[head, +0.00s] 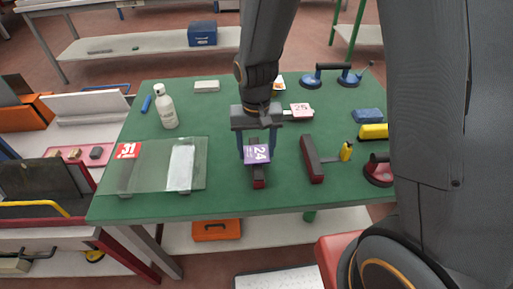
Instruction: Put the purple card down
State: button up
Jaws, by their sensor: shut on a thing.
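The purple card (257,154), marked 24, is in my gripper (258,147), between its two blue fingers. The gripper points down over the middle of the green table (225,203). A dark red and black block (258,180) lies right below the card in the picture. Part of that block is hidden by the card and the fingers. I cannot tell whether the card touches the block or hangs above it.
A glass sheet (150,165) with a red 31 card (128,151) lies at left. A white bottle (165,106) stands behind it. A red-black bar (312,159) and a yellow-handled tool (346,151) lie to the right. A pink 25 card (301,110) sits behind the gripper. The front right tabletop is clear.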

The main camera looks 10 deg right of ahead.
aim_at(256, 153)
jog(key=shift+f, duration=0.3)
jog(key=o, duration=1)
notch_tip(256, 153, up, 12)
jog(key=b, duration=0.2)
jog(key=s+d+f, duration=0.1)
jog(key=s+d, duration=0.2)
jog(key=d, duration=0.3)
jog(key=s+d+f+t, duration=0.1)
jog(key=s+d+f, duration=0.1)
jog(key=s+d, duration=0.2)
jog(key=d, duration=0.2)
jog(key=shift+s+d+f, duration=0.3)
jog(key=shift+d, duration=0.1)
